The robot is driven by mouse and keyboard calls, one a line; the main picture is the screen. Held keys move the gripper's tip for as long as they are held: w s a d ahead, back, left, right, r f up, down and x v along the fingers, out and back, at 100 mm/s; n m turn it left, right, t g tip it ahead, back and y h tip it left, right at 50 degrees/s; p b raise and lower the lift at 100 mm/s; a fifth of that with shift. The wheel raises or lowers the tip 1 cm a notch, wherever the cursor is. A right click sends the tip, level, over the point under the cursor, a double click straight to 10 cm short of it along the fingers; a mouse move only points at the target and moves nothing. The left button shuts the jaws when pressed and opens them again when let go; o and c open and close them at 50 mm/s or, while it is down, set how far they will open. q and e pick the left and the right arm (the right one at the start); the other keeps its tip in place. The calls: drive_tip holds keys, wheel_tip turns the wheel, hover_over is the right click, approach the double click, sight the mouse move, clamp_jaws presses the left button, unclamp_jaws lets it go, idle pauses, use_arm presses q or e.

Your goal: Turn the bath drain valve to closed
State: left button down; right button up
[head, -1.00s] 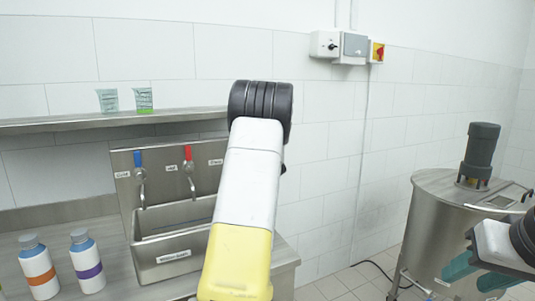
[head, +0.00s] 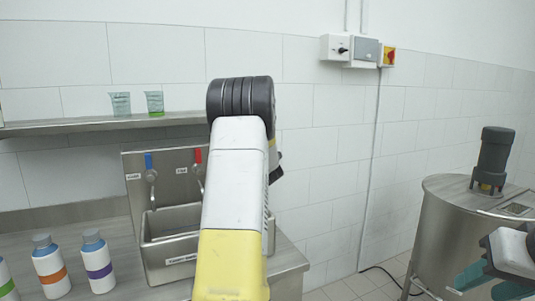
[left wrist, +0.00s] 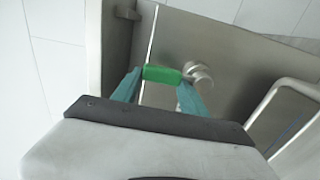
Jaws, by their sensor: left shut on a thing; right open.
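A green-sleeved lever handle (left wrist: 162,74), which looks like the drain valve's handle, sits on a round metal hub (left wrist: 199,73) against a steel surface in the left wrist view. My left gripper (left wrist: 160,86) has a teal finger at each end of the green sleeve and is shut on it. The handle and my left gripper do not show in the head view, where an arm of mine fills the middle. My right gripper (head: 486,284) is open and empty at the lower right of the head view, in front of a steel tank.
A steel sink (head: 172,262) with blue and red taps stands behind the arm. Several bottles (head: 98,265) stand on the counter at left. Two beakers (head: 155,103) are on the shelf. The steel tank (head: 447,230) with a motor stands at right.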

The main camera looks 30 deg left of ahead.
use_arm(q)
drive_tip(key=shift+f, duration=0.1)
idle(0.4)
drive_tip(key=c, duration=0.9)
unclamp_jaws()
drive_tip(key=shift+s, duration=0.1)
drive_tip(key=shift+v, duration=3.85)
drive_tip(key=shift+d, duration=0.1)
